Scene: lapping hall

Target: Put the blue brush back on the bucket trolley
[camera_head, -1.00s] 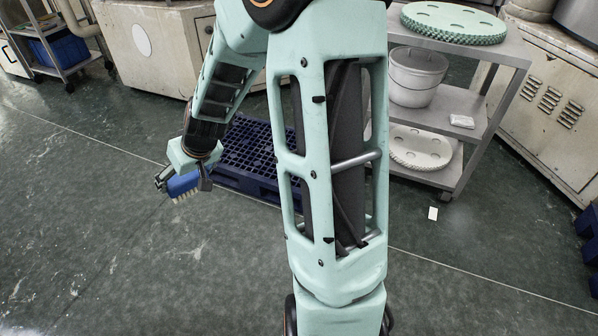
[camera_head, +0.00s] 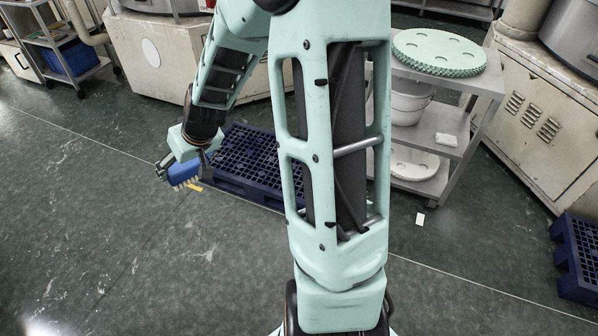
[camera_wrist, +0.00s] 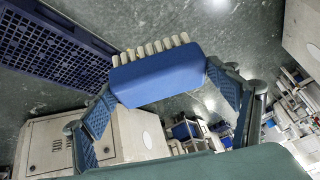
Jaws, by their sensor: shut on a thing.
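My gripper (camera_head: 182,168) is shut on the blue brush (camera_head: 184,172), which hangs over open floor left of my arm. In the wrist view the brush (camera_wrist: 157,78) lies crosswise between the two fingers, its pale bristles pointing away from the palm. A grey trolley (camera_head: 490,84) stands to the right, well away from the gripper. It carries a green holed disc (camera_head: 440,50) on top and a white bucket (camera_head: 408,107) on the shelf below. My arm hides the trolley's left side.
A dark blue pallet (camera_head: 245,160) lies on the floor just right of the brush. Another blue pallet (camera_head: 580,255) is at the right edge. Machine cabinets (camera_head: 545,125) stand behind. A rack with a blue crate (camera_head: 75,58) is far left. The left floor is clear.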

